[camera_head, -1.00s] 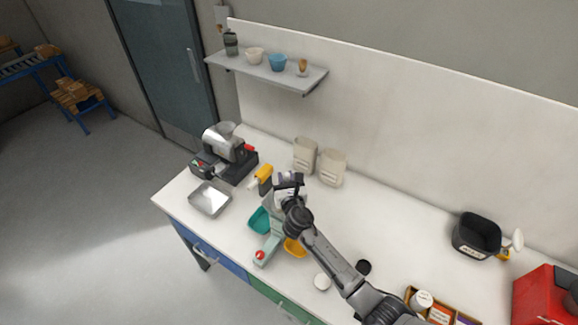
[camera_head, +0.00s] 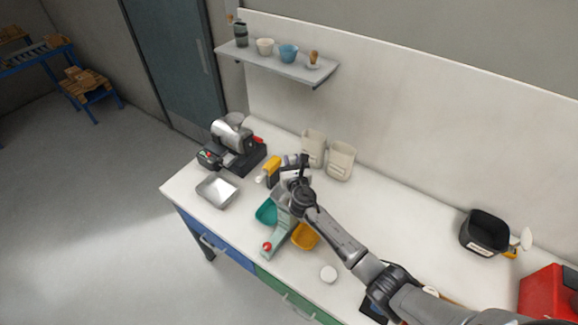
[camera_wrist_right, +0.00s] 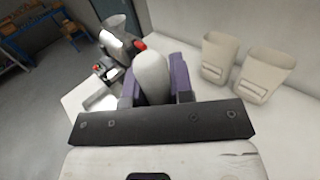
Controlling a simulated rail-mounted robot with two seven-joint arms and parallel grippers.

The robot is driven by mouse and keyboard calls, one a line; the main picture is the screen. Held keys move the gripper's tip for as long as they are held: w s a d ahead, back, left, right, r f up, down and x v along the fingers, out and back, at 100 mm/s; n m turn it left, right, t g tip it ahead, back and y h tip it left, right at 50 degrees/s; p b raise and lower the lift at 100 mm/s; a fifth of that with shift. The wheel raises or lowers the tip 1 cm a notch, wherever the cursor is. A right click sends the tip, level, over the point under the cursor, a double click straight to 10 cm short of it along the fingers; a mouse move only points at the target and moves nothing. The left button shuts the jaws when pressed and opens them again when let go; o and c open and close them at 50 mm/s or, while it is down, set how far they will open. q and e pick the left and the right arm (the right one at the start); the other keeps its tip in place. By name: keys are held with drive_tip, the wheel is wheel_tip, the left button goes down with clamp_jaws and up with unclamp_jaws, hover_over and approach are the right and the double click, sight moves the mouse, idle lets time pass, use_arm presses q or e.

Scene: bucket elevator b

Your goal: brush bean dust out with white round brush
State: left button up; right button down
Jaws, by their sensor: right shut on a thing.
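My right gripper (camera_head: 296,160) is over the work table, above the upper end of a pale green machine part with a red knob (camera_head: 267,246). The wrist view shows its purple fingers (camera_wrist_right: 155,82) closed on a pale, round-topped thing (camera_wrist_right: 152,72). I cannot tell whether this is the white round brush, as its lower part is hidden. A white round-headed thing (camera_head: 527,238) is beside the black bin at the far right. No bean dust can be made out. My left gripper is not in view.
A teal bin (camera_head: 265,212) and a yellow bin (camera_head: 305,237) flank the green part. A metal tray (camera_head: 217,190) and a silver-black machine (camera_head: 233,147) are left. Two beige containers (camera_head: 341,161) stand behind the gripper. A black bin (camera_head: 484,232) is right.

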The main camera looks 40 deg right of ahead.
drive_tip(key=f+b, duration=0.2)
drive_tip(key=s+f+b, duration=0.1)
drive_tip(key=f+b, duration=0.1)
drive_tip(key=f, duration=0.1)
drive_tip(key=f+b, duration=0.2)
drive_tip(key=b, duration=0.1)
drive_tip(key=shift+s+d+f, duration=0.1)
drive_tip(key=shift+s+f, duration=0.1)
drive_tip(key=shift+f, duration=0.05)
drive_tip(key=shift+s+a+r, duration=0.1)
drive_tip(key=shift+a, duration=0.25)
wheel_tip(320, 180, up, 8)
drive_tip(key=a+p, duration=0.2)
drive_tip(key=p, duration=0.6)
drive_tip(key=shift+s+a, duration=0.25)
drive_tip(key=shift+s, duration=0.1)
idle(1.7)
